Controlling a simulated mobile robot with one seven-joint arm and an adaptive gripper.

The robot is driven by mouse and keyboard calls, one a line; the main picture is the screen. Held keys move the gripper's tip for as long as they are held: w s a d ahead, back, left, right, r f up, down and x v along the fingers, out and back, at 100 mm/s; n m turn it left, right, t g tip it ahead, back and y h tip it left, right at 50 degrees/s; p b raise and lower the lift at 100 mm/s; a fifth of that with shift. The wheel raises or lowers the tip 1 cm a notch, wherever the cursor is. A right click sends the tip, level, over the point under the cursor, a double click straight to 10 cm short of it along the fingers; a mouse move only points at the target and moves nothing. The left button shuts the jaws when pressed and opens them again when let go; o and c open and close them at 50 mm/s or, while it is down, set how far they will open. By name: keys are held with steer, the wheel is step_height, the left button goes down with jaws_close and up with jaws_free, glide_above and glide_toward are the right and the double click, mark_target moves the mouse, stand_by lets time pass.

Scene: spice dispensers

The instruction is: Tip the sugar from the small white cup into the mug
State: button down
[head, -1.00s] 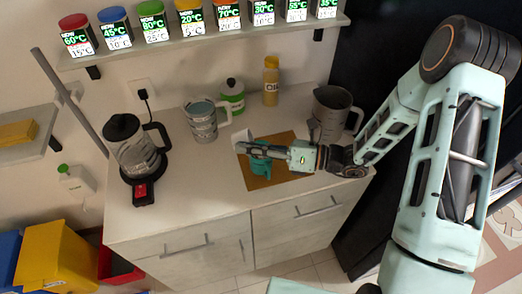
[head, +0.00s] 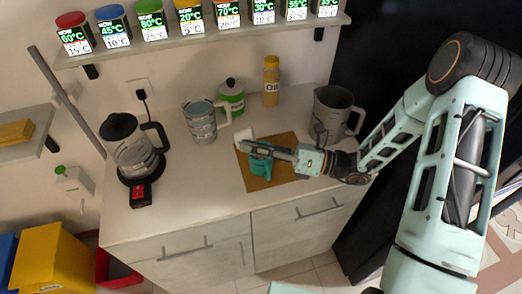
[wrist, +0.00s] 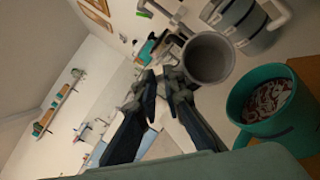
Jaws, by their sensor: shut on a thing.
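My gripper (head: 252,147) is shut on the small white cup (head: 244,141), which looks grey in the dim wrist view (wrist: 208,60). The cup's round open mouth faces the wrist camera; I cannot make out sugar inside. The teal mug (head: 260,166) stands on the brown mat (head: 285,160), partly hidden under my gripper in the head view. In the wrist view the teal mug (wrist: 243,103) is at lower right, apart from the cup, with a red-and-white pattern inside.
A grey banded mug with a white handle (head: 202,123) stands behind left. Behind are a green jar (head: 231,97) and an oil bottle (head: 271,82). A grey pitcher (head: 335,112) is right, a glass kettle (head: 135,155) left. The counter's front left is clear.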

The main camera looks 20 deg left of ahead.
steer(key=shift+w+d+y+b, duration=0.15)
steer(key=shift+d+y+b, duration=0.2)
steer(key=shift+y+b, duration=0.05)
steer(key=shift+w+d+m+y+b, duration=0.15)
steer(key=shift+d+m+y+b, duration=0.2)
steer(key=shift+y+b, duration=0.5)
steer(key=shift+w+d+m+y+b, duration=0.1)
steer(key=shift+d+m+y+b, duration=0.2)
steer(key=shift+y+b, duration=0.55)
stand_by(0.6)
steer(key=shift+w+d+r+m+t+y+b, duration=0.1)
steer(key=shift+d+r+m+t+y+b, duration=0.3)
steer(key=shift+r+y, duration=0.3)
stand_by(0.7)
steer(key=shift+w+d+r+m+t+y, duration=0.1)
steer(key=shift+d+r+m+t+y, duration=0.1)
steer(key=shift+r+y, duration=0.35)
steer(key=shift+d+r+m+t+y, duration=0.15)
steer(key=shift+r+y, duration=0.1)
steer(key=shift+r, duration=0.55)
